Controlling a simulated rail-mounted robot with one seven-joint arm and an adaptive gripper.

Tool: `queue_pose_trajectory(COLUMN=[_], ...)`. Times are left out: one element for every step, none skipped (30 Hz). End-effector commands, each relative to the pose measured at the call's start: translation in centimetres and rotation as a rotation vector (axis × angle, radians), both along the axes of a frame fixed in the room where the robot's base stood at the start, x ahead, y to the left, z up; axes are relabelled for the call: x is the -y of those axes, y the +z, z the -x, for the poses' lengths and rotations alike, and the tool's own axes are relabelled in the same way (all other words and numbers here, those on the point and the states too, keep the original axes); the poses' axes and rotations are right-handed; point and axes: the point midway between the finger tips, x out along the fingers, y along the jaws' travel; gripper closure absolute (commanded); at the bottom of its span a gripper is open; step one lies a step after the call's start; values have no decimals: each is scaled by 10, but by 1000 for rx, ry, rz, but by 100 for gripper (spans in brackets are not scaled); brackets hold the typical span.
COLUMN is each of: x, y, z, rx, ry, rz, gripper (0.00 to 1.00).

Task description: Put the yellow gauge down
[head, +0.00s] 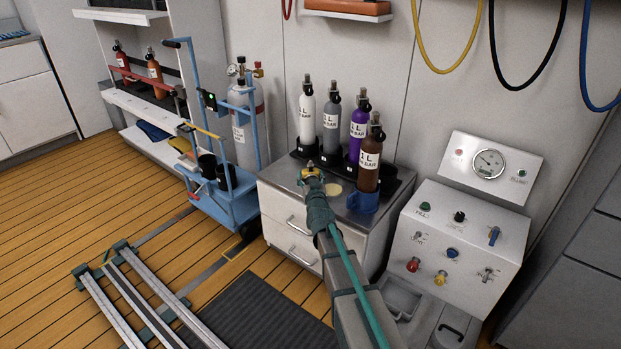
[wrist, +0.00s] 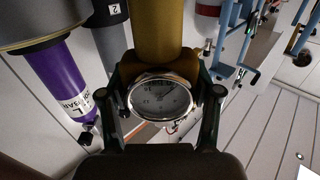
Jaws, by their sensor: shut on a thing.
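My gripper (head: 311,176) is above the grey drawer cabinet (head: 295,200), shut on the yellow gauge (head: 310,169). In the wrist view the gauge (wrist: 162,101) shows a round white dial in a silver rim between the two fingers of my gripper (wrist: 165,108). A yellow-brown cylindrical shape rises behind the dial; I cannot tell whether it belongs to the gauge. The head view shows the gauge small and partly covered by my gripper. I cannot tell whether it touches the cabinet top.
White, grey and purple bottles (head: 358,128) stand in a black rack behind my gripper. A brown bottle (head: 369,160) stands in a blue holder (head: 363,202) to the right. A pale round disc (head: 334,189) lies on the cabinet top. A blue cart (head: 225,200) with a grey cylinder stands left.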

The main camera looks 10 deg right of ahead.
Motion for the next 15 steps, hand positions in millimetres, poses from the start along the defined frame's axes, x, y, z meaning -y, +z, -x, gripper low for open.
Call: queue_pose_trajectory(x=[0, 0, 0, 0, 0, 0, 0, 0, 0, 0, 0, 0, 0, 0, 0], y=[-2, -3, -2, -2, -2, -2, -2, -2, -2, -2, -2, -2, -2, -2, -2], z=[0, 0, 0, 0, 0, 0, 0, 0, 0, 0, 0, 0, 0, 0, 0], rx=[1, 0, 0, 0, 0, 0, 0, 0, 0, 0, 0, 0, 0, 0, 0], ry=[0, 0, 0, 0, 0, 0, 0, 0, 0, 0, 0, 0, 0, 0, 0], rz=[0, 0, 0, 0, 0, 0, 0, 0, 0, 0, 0, 0, 0, 0, 0], gripper=[82, 35, 28, 23, 18, 12, 12, 12, 12, 12, 12, 12, 12, 12, 12])
